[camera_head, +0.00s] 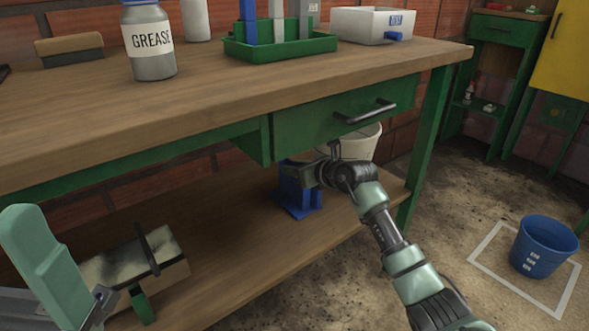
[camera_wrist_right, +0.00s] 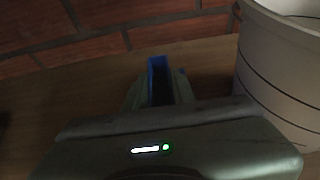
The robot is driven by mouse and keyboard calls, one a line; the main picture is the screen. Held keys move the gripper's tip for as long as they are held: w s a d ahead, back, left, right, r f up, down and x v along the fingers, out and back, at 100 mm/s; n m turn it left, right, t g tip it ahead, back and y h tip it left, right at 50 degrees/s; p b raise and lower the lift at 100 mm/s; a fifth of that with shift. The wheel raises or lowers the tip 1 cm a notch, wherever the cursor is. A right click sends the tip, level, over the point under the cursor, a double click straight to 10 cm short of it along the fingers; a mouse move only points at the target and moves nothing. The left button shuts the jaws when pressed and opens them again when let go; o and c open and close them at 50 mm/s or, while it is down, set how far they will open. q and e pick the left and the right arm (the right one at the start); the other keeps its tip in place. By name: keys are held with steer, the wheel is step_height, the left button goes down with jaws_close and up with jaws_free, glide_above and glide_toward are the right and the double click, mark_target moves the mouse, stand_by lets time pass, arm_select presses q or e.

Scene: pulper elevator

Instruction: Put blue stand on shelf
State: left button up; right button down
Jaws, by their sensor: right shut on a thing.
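The blue stand (camera_head: 300,197) is at the lower wooden shelf (camera_head: 245,262) of the green workbench, below the drawer. My right gripper (camera_head: 308,174) is shut on its upper part. The stand looks upright, with its base at the shelf surface; I cannot tell whether it touches. In the right wrist view the blue stand (camera_wrist_right: 158,66) shows between the fingers (camera_wrist_right: 160,88), and its lower part is hidden. My left arm comes in at the lower left of the head view; its fingers are not clear enough to read.
A white bucket (camera_head: 361,142) stands just right of the stand, also large in the wrist view (camera_wrist_right: 285,75). A speckled-top box (camera_head: 115,265) lies left on the shelf. The drawer (camera_head: 345,118) overhangs my right gripper. A blue bucket (camera_head: 543,248) stands on the floor.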

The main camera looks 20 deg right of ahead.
steer(key=c, duration=1.2)
jaws_free()
steer(key=shift+f, duration=0.1)
steer(key=shift+o, duration=0.2)
